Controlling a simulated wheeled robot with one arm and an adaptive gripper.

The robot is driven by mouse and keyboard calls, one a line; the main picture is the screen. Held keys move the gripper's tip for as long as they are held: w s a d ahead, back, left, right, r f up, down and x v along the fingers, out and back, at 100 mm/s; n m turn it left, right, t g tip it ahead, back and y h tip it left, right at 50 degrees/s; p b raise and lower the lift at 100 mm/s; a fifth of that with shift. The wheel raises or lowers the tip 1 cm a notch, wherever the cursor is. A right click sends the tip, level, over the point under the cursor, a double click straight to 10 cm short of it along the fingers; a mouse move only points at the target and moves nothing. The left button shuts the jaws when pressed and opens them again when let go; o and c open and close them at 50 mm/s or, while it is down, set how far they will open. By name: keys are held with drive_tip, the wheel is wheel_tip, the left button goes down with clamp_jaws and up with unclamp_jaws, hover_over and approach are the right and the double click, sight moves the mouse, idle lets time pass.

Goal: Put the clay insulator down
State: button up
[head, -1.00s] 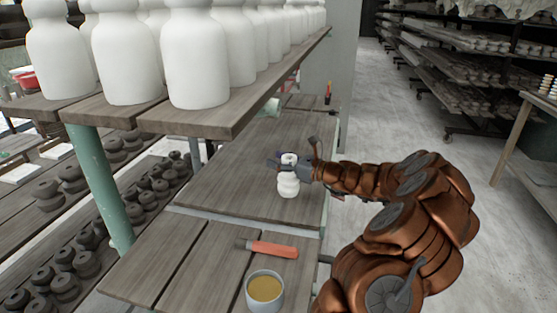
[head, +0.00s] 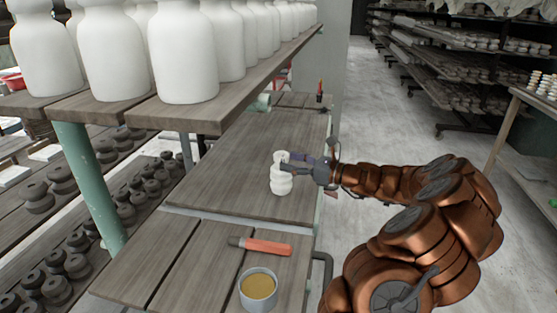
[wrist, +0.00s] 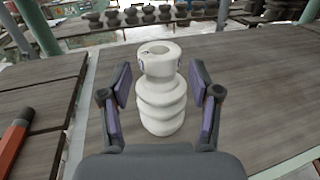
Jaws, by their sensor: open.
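The white clay insulator (head: 280,181) stands upright on the wooden table (head: 237,165), with its ribbed lower part resting on the boards. It also shows in the wrist view (wrist: 161,92), where its hollow top faces up. My gripper (head: 290,164) is open at the insulator's upper part, reaching in from the right. In the wrist view the two fingers (wrist: 160,92) stand on either side of the insulator, with a visible gap on each side.
An orange-handled tool (head: 262,246) and a cup of tan contents (head: 258,288) lie on the nearer boards. A shelf of large white bottle-shaped pieces (head: 183,60) overhangs the table's left side. Dark clay pieces (head: 75,263) fill low racks at left. The table behind the insulator is mostly clear.

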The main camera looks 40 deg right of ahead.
drive_tip(key=shift+v, duration=2.4)
